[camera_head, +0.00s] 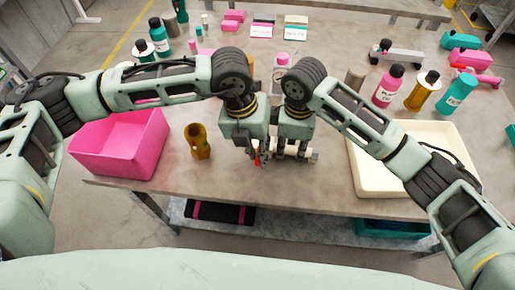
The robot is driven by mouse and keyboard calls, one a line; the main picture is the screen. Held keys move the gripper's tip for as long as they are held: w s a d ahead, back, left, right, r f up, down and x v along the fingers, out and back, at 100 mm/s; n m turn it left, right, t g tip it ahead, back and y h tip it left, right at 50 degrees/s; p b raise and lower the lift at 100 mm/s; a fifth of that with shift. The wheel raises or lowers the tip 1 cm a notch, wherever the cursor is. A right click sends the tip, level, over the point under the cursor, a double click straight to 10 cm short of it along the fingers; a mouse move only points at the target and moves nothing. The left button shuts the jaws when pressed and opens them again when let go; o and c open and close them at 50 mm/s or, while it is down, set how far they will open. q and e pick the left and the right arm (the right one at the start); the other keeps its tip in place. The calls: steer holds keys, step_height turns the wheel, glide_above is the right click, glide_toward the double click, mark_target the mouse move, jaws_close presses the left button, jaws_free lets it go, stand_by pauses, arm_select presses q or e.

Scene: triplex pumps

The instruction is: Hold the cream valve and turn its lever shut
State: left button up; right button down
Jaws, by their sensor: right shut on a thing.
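The cream valve (303,153) is at the front middle of the table, mostly hidden behind my grippers. Its red lever (257,158) shows as a small red piece at the valve's left. My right gripper (289,154) points down and is shut on the valve's body. My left gripper (253,155) points down close beside it, with its fingertips at the red lever. I cannot tell whether the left fingers touch the lever or how far they are apart.
A pink bin (120,148) stands left and a cream tray (382,186) right. A brass-coloured fitting (199,142) stands between the pink bin and my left gripper. Several bottles and pink parts stand farther back. The table's front edge is close below the grippers.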

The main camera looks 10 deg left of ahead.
arm_select(q)
steer(key=o, duration=0.4)
steer(key=shift+r, duration=0.1)
steer(key=r, duration=0.4)
steer(key=a+r, duration=0.1)
steer(key=r, duration=0.2)
steer(key=a+r, duration=0.1)
steer(key=r, duration=0.3)
steer(key=shift+a+r, duration=0.15)
steer(key=shift+r, duration=0.15)
arm_select(e)
steer(key=c, duration=1.5)
jaws_free()
steer(key=shift+r, duration=0.1)
